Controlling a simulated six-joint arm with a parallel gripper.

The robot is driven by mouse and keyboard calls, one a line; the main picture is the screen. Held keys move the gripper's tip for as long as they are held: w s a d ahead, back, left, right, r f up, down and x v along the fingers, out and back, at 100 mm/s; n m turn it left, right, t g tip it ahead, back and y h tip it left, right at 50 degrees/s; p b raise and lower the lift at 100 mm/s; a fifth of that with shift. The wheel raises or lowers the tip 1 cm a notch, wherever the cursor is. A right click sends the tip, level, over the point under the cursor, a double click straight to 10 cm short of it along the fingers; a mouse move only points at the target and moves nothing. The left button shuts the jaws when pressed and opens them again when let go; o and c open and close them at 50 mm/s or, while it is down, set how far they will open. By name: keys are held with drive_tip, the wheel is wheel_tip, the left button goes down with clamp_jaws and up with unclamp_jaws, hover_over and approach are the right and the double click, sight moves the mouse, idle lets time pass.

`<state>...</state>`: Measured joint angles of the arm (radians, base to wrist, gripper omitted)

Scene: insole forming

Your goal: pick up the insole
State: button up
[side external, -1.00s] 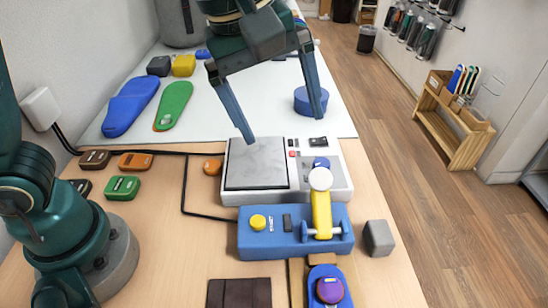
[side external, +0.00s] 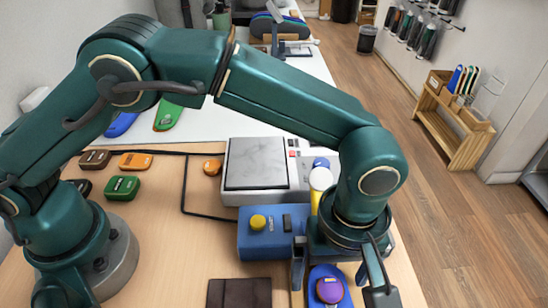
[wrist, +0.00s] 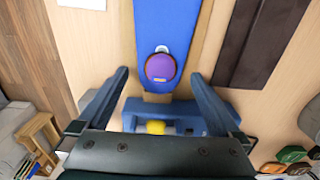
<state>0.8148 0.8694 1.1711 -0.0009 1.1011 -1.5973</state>
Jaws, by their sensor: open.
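A long blue insole-shaped piece (side external: 341,275) lies on a wooden strip at the front of the table, with a round purple knob-like piece (side external: 329,290) on it. In the wrist view the blue piece (wrist: 168,25) runs up from the purple piece (wrist: 160,67). My gripper (side external: 338,292) is open above it, one finger on each side, apart from it and empty. In the wrist view my gripper's fingertips (wrist: 158,78) flank the purple piece. A blue insole (side external: 121,124) and a green insole (side external: 168,115) lie at the back left, partly hidden by my arm.
A blue press-like fixture (side external: 262,241) with a yellow button stands just behind, and a grey-topped unit (side external: 257,163) stands beyond it. A dark brown flat piece (side external: 240,293) lies left of the gripper. Small coloured blocks (side external: 121,187) are at the left.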

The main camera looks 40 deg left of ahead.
drive_tip(key=shift+f, duration=0.55)
drive_tip(key=c, duration=1.4)
drive_tip(key=shift+o, duration=0.2)
wheel_tip(320, 180, up, 10)
drive_tip(key=shift+r, duration=0.15)
drive_tip(key=shift+r, duration=2.35)
